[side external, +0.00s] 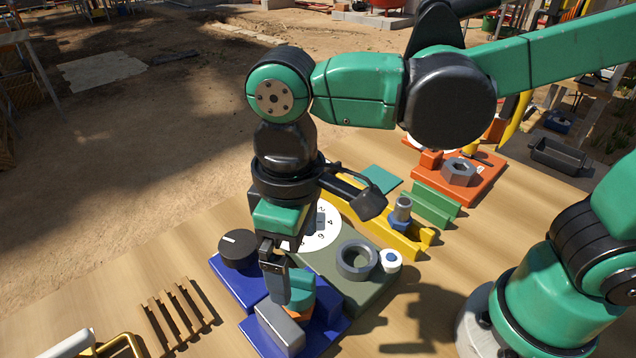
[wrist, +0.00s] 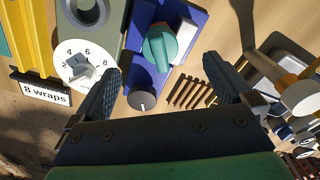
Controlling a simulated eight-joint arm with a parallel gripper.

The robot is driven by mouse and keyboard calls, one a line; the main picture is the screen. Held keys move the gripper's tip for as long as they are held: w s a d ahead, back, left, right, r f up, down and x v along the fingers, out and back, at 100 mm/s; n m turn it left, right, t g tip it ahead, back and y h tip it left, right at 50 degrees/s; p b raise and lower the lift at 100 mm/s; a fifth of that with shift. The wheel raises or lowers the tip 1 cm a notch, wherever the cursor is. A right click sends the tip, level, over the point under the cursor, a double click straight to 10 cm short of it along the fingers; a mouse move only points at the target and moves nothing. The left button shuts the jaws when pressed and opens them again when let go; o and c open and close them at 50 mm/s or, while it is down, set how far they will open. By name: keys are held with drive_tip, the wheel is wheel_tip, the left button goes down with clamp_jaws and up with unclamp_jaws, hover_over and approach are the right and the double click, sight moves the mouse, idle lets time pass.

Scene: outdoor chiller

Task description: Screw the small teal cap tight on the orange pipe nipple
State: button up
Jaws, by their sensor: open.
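The small teal cap (side external: 301,283) sits over the orange pipe nipple (side external: 300,313) on the blue base (side external: 328,336); how far it is seated, I cannot tell. The wrist view shows the cap (wrist: 161,46) from above, with the nipple mostly hidden beneath it. My gripper (wrist: 161,66) is open, its two fingers spread wide with the cap in the gap between them and beyond the tips. In the side external view my gripper (side external: 278,288) hangs beside the cap and partly covers it. I cannot tell whether a finger touches it.
A grey block (side external: 281,328) stands close in front of the nipple. A black knob (side external: 238,246) and a white numbered dial (side external: 322,236) lie nearby. A wooden rack (side external: 177,316) lies at left.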

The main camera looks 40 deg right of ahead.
wheel_tip(320, 180, up, 8)
idle(0.5)
drive_tip(key=shift+r, duration=0.1)
wheel_tip(320, 180, up, 5)
hover_over(297, 273)
drive_tip(key=w+d+f+m+t, duration=0.2)
drive_tip(key=d+f+m+t, duration=0.1)
drive_tip(key=d+f, duration=0.3)
drive_tip(key=w+d+f+m+t, duration=0.2)
drive_tip(key=d+f, duration=0.4)
drive_tip(key=d, duration=0.5)
drive_tip(key=shift+f+m+t, duration=0.3)
drive_tip(key=shift+m+t, duration=0.4)
drive_tip(key=shift+t, duration=0.4)
drive_tip(key=shift+w, duration=0.1)
